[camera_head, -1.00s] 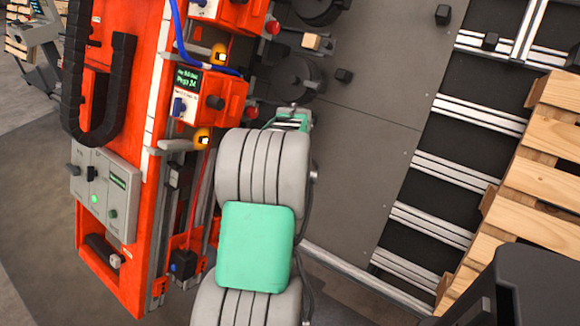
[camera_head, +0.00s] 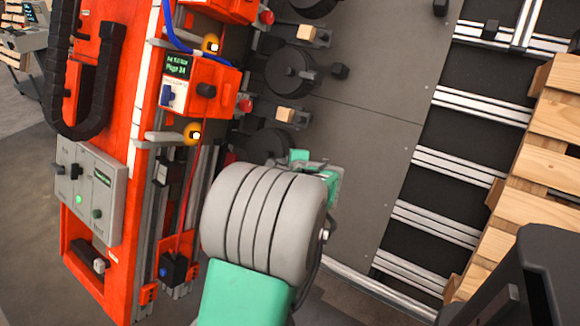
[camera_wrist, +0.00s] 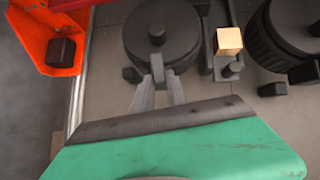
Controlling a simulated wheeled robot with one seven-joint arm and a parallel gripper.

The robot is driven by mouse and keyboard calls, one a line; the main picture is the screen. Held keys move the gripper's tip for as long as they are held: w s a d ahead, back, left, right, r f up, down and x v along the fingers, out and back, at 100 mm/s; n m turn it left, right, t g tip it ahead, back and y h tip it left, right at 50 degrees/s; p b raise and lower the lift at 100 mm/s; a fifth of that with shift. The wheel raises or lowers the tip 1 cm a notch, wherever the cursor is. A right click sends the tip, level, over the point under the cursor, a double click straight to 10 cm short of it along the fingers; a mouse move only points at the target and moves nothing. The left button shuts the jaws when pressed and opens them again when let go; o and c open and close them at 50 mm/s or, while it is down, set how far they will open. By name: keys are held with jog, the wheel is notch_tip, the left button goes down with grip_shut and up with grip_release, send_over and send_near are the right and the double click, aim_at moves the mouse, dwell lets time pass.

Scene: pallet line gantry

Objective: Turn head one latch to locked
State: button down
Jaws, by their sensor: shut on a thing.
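A dark round disc with a black lever (camera_wrist: 157,36) across its face is straight ahead in the wrist view; I take the lever to be the latch. My gripper (camera_wrist: 157,75) is at the disc's near edge, its two grey fingers close together on the lever's near end. The fingers hide part of that end. In the head view the lowest disc (camera_head: 268,145) shows just beyond my arm, which hides its lower part and my fingertips. No marking for head one or for locked is readable on the disc.
Another disc (camera_head: 290,72) stands above it in the head view. A small wooden block (camera_wrist: 229,40) and black post sit right of the held disc. An orange machine frame (camera_head: 100,200) with a control box is at left. Wooden pallet slats (camera_head: 530,190) are at right.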

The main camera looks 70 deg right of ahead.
jog(key=shift+s+a+f+m+h+b, duration=0.1)
jog(key=shift+f+m+h+b, duration=0.2)
jog(key=shift+m+h+b, duration=0.45)
jog(key=shift+m, duration=0.25)
jog(key=c, duration=1.3)
grip_release()
jog(key=p+v, duration=0.2)
jog(key=v, duration=0.5)
jog(key=shift+s+a+r, duration=0.15)
jog(key=shift+s+a, duration=0.05)
jog(key=shift+a, duration=0.15)
